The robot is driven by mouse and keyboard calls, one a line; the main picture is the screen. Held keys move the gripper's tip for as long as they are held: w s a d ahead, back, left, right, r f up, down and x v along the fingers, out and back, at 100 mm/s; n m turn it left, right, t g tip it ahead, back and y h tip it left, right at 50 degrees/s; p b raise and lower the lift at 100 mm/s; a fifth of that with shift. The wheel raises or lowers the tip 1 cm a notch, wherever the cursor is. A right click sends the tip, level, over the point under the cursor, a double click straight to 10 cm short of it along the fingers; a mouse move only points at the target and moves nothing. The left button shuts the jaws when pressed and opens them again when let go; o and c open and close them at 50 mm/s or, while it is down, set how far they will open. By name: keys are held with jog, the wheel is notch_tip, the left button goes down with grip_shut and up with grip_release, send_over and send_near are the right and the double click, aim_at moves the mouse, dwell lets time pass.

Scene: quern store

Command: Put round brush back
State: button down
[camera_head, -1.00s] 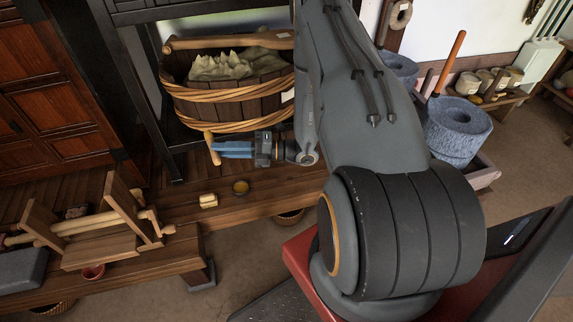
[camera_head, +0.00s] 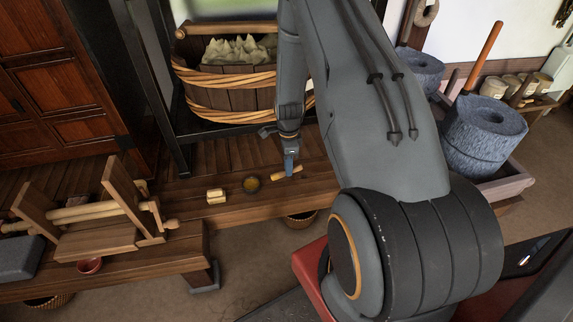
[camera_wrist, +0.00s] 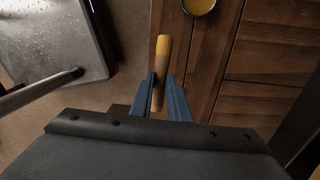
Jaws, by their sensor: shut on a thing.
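The round brush (camera_head: 287,173) is a short, light wooden stick. It also shows in the wrist view (camera_wrist: 160,62), where its visible end is yellow. My gripper (camera_head: 289,168) points down with blue fingers. It is shut on the brush, with a finger on each side in the wrist view (camera_wrist: 164,88). In the head view the brush lies nearly level by the bench's front edge, right of a small bowl. I cannot tell whether it touches the bench.
The small bowl with yellow contents (camera_head: 251,184) stands on the wooden bench (camera_head: 185,192), beside a pale block (camera_head: 216,196). A wooden tub (camera_head: 240,98) stands behind. A wooden roller frame (camera_head: 105,215) is at the left. A grey stone quern (camera_head: 484,135) is at the right.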

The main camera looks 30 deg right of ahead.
jog(key=shift+n, duration=0.4)
jog(key=shift+w+d+f+b, duration=0.15)
jog(key=shift+w+f+b, duration=0.2)
jog(key=shift+f+b, duration=0.9)
jog(key=shift+w+d+f+b, duration=0.2)
jog(key=shift+w+f+b, duration=0.3)
jog(key=shift+f, duration=1.3)
jog(key=shift+w+d+f+b, duration=0.15)
jog(key=shift+w+f+b, duration=0.1)
jog(key=shift+f+b, duration=1.05)
jog(key=shift+f+p, duration=0.25)
jog(key=shift+p, duration=0.05)
jog(key=c, duration=1.6)
grip_release()
jog(key=shift+r, duration=3.95)
